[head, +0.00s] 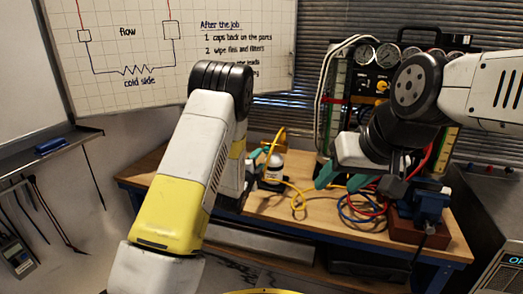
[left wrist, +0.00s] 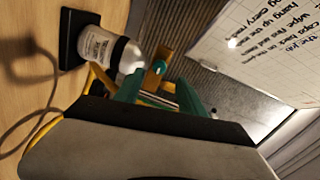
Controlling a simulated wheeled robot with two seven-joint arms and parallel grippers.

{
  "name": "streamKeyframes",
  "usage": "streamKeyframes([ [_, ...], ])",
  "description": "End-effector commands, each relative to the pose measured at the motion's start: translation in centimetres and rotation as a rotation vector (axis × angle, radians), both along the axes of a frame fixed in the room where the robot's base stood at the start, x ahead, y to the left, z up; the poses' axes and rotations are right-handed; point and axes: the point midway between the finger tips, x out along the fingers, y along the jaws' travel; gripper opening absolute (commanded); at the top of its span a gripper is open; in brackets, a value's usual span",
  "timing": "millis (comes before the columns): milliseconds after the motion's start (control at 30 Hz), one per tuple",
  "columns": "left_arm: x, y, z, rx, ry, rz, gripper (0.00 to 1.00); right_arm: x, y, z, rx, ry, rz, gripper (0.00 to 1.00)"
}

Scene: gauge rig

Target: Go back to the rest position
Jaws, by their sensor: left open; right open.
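My left gripper (head: 257,160) is over the left part of the workbench, mostly hidden behind my own left arm. Its green fingers also show in the left wrist view (left wrist: 160,92), apart and open. A white labelled bottle (head: 274,166) stands just to its right; in the left wrist view the bottle (left wrist: 100,50) is on a black square base (left wrist: 76,30), left of the fingers. I cannot tell whether the fingers touch it. My right gripper (head: 343,179) is open over the middle of the bench, its green fingers spread, with nothing seen between them.
The wooden bench (head: 265,213) carries a yellow hose (head: 298,203), blue and red hoses (head: 362,211) and a blue vise (head: 427,204). A gauge panel (head: 377,84) stands behind my right arm. A whiteboard (head: 140,50) hangs at back left.

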Motion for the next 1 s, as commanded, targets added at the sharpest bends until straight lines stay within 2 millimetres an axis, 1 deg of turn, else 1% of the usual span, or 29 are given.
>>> streamKeyframes([
  [133,0.3,1.8,3.0,-0.105,0.092,0.055,0.47,0.0,0.0,0.0,0.000,0.000,0.000,0.52],
  [233,-0.1,3.6,5.8,-0.226,0.201,0.112,0.47,0.0,0.0,0.0,0.000,0.000,0.000,0.52],
  [367,-2.1,5.9,9.1,-0.400,0.358,0.189,0.47,0.0,0.0,0.0,0.000,0.000,0.000,0.52],
  [467,-4.6,7.3,11.4,-0.527,0.474,0.245,0.47,0.0,0.0,0.0,0.000,0.000,0.000,0.52],
  [567,-7.8,8.5,13.4,-0.651,0.584,0.302,0.47,0.0,0.0,0.0,0.000,0.000,0.000,0.52],
  [667,-11.7,9.5,15.2,-0.768,0.693,0.361,0.47,0.0,0.0,0.0,0.000,0.000,0.000,0.52],
  [700,-13.4,9.8,15.9,-0.812,0.734,0.385,0.47,0.0,0.0,0.0,0.000,0.000,0.000,0.52],
  [767,-16.2,10.2,16.7,-0.875,0.795,0.424,0.47,0.0,0.0,0.0,0.000,0.000,0.000,0.52],
  [800,-18.1,10.5,17.2,-0.916,0.836,0.452,0.47,0.0,0.0,0.0,0.000,0.000,0.000,0.52],
  [867,-21.1,10.8,17.8,-0.974,0.894,0.495,0.47,0.0,0.0,0.0,0.000,0.000,0.000,0.52],
  [900,-23.2,11.0,18.1,-1.010,0.933,0.526,0.47,0.0,0.0,0.0,0.000,0.000,0.000,0.52],
  [967,-26.3,11.3,18.4,-1.060,0.985,0.574,0.47,0.0,0.0,0.0,0.000,0.000,0.000,0.52],
  [1000,-28.4,11.4,18.5,-1.089,1.019,0.607,0.47,0.0,0.0,0.0,0.000,0.000,0.000,0.52],
])
